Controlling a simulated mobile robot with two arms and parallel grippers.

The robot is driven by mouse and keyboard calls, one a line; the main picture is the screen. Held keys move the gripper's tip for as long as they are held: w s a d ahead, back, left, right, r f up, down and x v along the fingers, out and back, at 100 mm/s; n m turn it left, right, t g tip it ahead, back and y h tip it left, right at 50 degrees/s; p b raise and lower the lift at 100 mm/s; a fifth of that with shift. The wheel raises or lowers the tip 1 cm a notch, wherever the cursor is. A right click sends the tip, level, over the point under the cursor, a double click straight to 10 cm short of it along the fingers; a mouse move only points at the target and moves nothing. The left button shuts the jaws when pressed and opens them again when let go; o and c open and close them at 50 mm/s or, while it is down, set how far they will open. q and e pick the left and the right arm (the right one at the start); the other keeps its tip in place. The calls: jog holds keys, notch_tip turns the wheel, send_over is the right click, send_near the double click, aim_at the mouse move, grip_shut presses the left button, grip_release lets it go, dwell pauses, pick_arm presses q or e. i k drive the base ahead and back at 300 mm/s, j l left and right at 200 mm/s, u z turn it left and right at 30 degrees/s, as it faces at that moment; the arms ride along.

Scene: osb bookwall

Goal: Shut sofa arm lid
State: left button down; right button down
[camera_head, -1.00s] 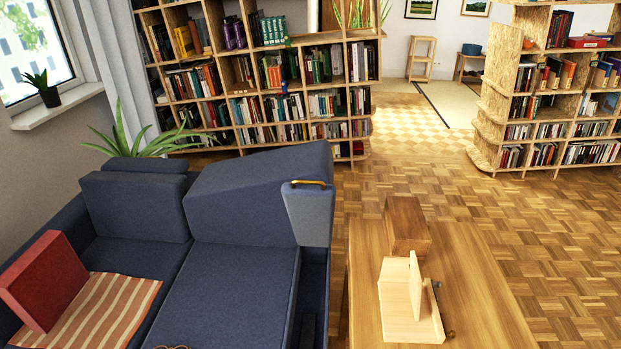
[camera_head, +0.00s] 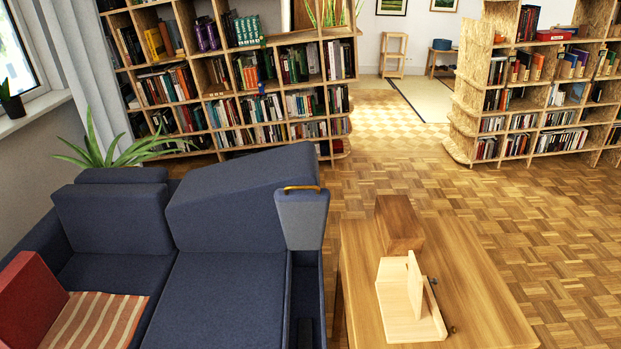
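The blue sofa (camera_head: 215,295) fills the left of the head view. Its right arm has a lid (camera_head: 301,220) that stands raised, nearly upright, at the back end of the arm, with a brass-coloured handle (camera_head: 302,189) on its top edge. In front of the lid the arm's storage compartment (camera_head: 307,290) is open, with a dark inside; what it holds cannot be made out. Neither of my grippers shows in the view.
A wooden table (camera_head: 463,270) stands right of the sofa, with a dark wood block (camera_head: 399,225) and a light wooden stand (camera_head: 405,315) on it. A narrow gap separates sofa and table. Bookshelves (camera_head: 240,95) stand behind. Parquet floor (camera_head: 550,240) is clear at right.

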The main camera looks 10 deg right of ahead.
aim_at(301, 211)
jog(key=i+j+z, duration=0.1)
jog(key=j+z, duration=0.15)
jog(key=j, duration=0.15)
jog(key=i+j+z, duration=0.1)
jog(key=j+z, duration=0.45)
jog(key=j, duration=0.25)
